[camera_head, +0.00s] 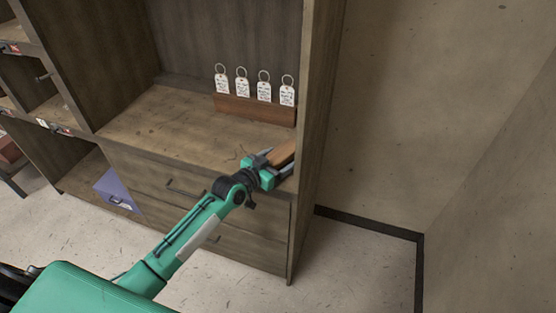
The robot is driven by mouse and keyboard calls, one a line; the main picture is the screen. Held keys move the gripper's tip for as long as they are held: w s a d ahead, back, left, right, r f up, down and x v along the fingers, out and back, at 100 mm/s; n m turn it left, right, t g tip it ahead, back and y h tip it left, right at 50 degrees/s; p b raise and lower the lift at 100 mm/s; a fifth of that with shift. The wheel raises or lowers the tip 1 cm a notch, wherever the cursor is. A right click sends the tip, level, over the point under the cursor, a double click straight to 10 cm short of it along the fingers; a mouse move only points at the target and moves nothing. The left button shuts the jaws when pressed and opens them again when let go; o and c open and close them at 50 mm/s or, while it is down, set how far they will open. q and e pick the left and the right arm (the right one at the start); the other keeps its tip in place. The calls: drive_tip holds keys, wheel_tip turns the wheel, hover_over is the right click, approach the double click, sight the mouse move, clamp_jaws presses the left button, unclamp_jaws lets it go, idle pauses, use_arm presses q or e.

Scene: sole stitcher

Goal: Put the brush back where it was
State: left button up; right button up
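My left gripper (277,163) reaches to the right front of the wooden cabinet's open shelf (165,130). Its dark fingers lie on both sides of a brown wooden piece that looks like the brush (285,152), and they appear shut on it. The brush is over the shelf's right front part, close to the right side panel. I cannot tell whether it touches the shelf. Its bristles cannot be made out. My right gripper is not in view.
A wooden block (255,109) with several white ringed tags stands at the back of the shelf. The shelf's left and middle are clear. The cabinet's right side panel (314,120) is close beside the gripper. Drawers (190,190) are below. A blue-purple item (116,189) is in the lower left compartment.

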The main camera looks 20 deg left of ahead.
use_arm(q)
drive_tip(key=shift+r, duration=0.15)
drive_tip(key=v, duration=1.2)
idle(0.4)
